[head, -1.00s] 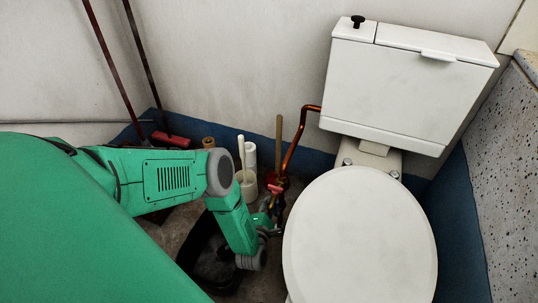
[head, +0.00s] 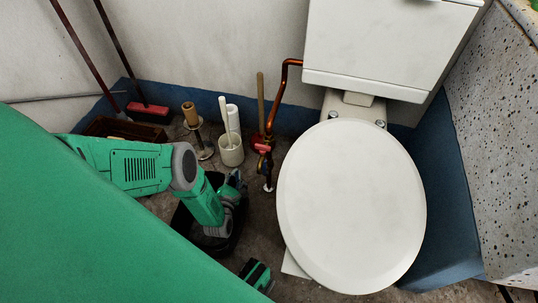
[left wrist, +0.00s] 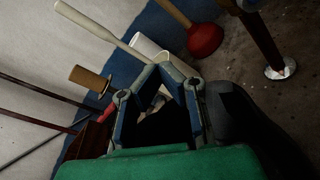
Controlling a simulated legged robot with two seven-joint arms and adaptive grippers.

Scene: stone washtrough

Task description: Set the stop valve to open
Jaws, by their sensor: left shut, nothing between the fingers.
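The stop valve (head: 264,149) sits low on the copper pipe left of the toilet, in the head view. Its small red handle is in front of a red plunger cup, and I cannot tell its exact setting. My left gripper (head: 236,179) is left of and below the valve, apart from it, over a black tub. In the left wrist view its fingers (left wrist: 170,74) meet at the tips with nothing between them. That view shows only the lower pipe (left wrist: 262,38) at upper right; the valve handle is not visible there.
The toilet lid (head: 350,205) is close right of the pipe. The black tub (head: 213,243) is under my left gripper. A brush pot (head: 230,150), a plunger (head: 261,100) and a red broom (head: 148,111) stand along the wall. A speckled trough (head: 495,130) is at right.

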